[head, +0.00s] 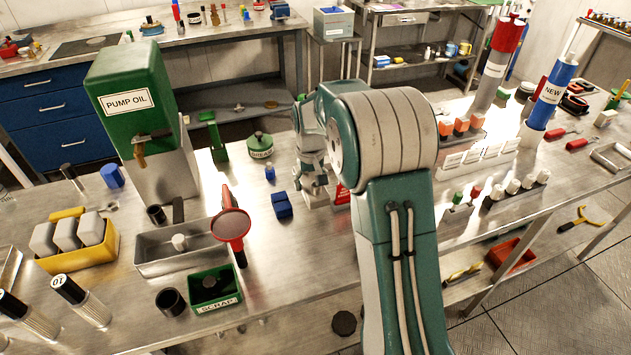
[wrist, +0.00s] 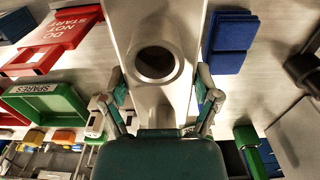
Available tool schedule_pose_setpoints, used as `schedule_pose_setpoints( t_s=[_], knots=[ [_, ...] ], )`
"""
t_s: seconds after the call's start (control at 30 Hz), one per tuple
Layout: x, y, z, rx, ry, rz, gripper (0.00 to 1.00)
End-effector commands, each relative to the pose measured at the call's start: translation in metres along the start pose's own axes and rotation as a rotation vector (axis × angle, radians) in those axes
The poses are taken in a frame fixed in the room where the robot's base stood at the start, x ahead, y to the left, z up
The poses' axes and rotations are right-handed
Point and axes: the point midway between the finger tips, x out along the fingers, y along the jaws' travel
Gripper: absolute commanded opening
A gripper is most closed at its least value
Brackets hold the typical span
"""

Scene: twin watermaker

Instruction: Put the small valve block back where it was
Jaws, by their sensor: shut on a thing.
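A pale grey block with a round dark port (wrist: 157,62) fills the middle of the wrist view; I take it as the small valve block. My gripper (wrist: 160,90) has a finger against each side of it and is shut on it. In the head view my gripper (head: 316,185) is low over the bench, left of my large arm link. The block is mostly hidden there by my gripper and arm. Whether it touches the bench is not clear.
A blue block (head: 281,205) lies just left of my gripper. A red DO NOT START sign (wrist: 50,45) and a green SPARES bin (wrist: 45,105) are on the other side. A red-rimmed mirror-like disc (head: 231,225) and grey tray (head: 152,262) stand further left.

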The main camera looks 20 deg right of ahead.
Motion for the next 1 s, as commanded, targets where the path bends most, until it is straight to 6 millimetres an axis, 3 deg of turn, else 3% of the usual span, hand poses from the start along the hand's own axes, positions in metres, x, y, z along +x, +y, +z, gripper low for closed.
schedule_pose_setpoints(
  t_s=[0.37,0.6,0.93,0.97,1.0],
  knots=[
    [0.024,0.000,-0.020,0.000,0.002,0.000,0.19],
    [0.051,0.000,-0.019,0.000,0.003,0.000,0.19],
    [0.053,0.000,-0.019,0.000,0.003,0.000,0.19],
    [0.054,0.000,-0.018,0.000,0.000,0.000,0.89],
    [0.054,0.000,-0.018,0.000,0.000,0.000,1.00]
  ],
)
